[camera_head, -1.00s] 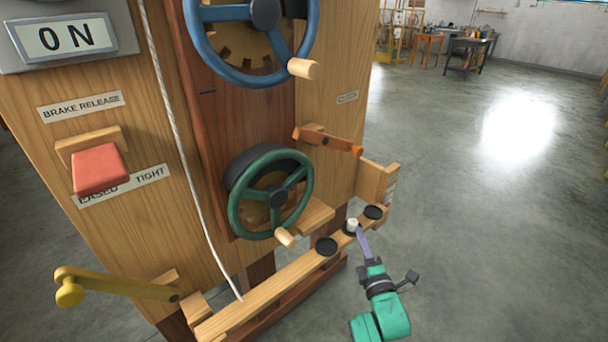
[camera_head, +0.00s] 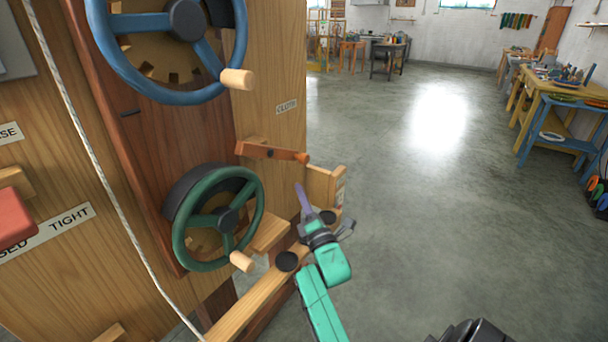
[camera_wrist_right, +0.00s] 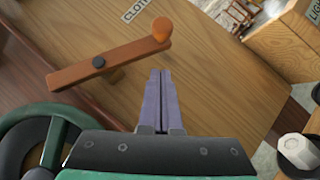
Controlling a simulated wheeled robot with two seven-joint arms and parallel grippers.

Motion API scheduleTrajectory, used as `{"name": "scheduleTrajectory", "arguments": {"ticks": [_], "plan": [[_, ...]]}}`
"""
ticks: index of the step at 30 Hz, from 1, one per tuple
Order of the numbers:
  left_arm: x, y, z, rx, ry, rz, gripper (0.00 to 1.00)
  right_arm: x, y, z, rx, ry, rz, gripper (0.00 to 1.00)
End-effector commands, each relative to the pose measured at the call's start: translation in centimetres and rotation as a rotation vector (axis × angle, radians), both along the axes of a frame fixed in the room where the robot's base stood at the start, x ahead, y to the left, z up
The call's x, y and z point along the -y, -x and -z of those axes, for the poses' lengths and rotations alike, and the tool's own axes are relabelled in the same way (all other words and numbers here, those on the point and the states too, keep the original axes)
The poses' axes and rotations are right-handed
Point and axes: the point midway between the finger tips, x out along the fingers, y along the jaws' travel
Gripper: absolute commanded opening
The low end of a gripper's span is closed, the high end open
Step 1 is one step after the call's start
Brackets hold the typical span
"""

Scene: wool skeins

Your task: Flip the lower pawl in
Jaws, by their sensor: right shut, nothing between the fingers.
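An orange wooden lever with a round knob at its end (camera_head: 272,152), which looks like the lower pawl, is mounted on the wooden side panel, above and right of the green handwheel (camera_head: 218,218). In the right wrist view the lever (camera_wrist_right: 115,62) slants up to the right, its knob at the upper end. My right gripper (camera_head: 300,188) is shut and empty, its purple fingers pointing up just below the knob. In the right wrist view the fingertips (camera_wrist_right: 160,74) lie below the knob and look apart from it. My left gripper is not in view.
A blue handwheel (camera_head: 178,45) with a wooden handle is above. A wooden bar (camera_head: 250,300) with black discs runs below, and a white knob (camera_wrist_right: 297,150) shows at right in the wrist view. A rope (camera_head: 95,165) hangs at left.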

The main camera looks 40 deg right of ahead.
Motion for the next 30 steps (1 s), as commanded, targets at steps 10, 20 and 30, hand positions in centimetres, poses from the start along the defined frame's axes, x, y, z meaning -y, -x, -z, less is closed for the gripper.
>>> {"name": "scheduleTrajectory", "arguments": {"ticks": [10,20,30], "plan": [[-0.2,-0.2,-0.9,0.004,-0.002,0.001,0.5,3.3,-3.1,-2.9,-0.001,0.003,0.0,0.0],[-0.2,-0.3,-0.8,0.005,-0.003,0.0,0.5,3.6,-3.2,-3.0,-0.001,0.0,0.0,0.0],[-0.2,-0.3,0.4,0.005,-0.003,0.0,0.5,3.9,-3.3,-3.1,0.014,0.046,0.0,0.0]]}}
